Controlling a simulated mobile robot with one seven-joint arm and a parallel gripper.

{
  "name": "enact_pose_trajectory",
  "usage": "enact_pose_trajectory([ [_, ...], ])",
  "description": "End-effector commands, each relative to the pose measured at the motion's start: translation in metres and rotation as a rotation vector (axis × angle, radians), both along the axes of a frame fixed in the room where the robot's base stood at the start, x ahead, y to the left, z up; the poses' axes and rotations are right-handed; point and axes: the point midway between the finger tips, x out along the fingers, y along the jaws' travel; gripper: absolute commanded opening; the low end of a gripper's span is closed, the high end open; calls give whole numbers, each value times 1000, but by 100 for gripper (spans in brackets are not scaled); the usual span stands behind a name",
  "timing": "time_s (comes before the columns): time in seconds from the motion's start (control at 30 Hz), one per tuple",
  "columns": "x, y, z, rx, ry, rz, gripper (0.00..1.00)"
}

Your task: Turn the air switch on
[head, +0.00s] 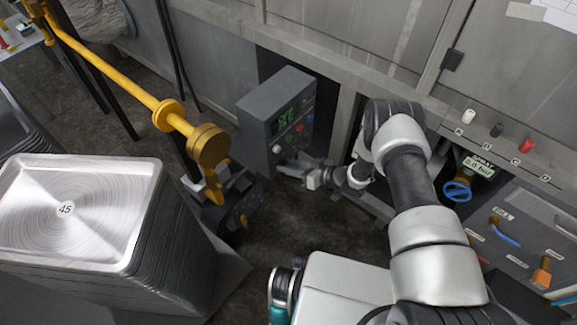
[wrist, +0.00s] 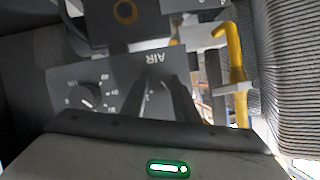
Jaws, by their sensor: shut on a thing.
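The air switch (wrist: 163,86) is on a grey panel (wrist: 120,75) in the wrist view, by the label AIR, which appears upside down. My gripper (wrist: 165,88) has its two dark fingers on either side of the switch and is shut on it. The fingers hide most of the switch, so its exact setting is hard to tell. In the head view my gripper (head: 284,168) reaches left to the lower front of the grey control box (head: 255,112), and the switch itself is hidden there.
A numbered dial (wrist: 88,96) sits beside the switch. A yellow pipe (head: 120,78) runs down near the box. A tall stack of metal trays (head: 150,235) stands at left. A blue valve wheel (head: 457,191) and drawers are at right.

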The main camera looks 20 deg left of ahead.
Motion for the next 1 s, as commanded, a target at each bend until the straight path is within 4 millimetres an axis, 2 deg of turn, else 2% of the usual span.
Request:
enact_pose_trajectory([
  [1.0,4,-3,-8,365,883,1,5],
])
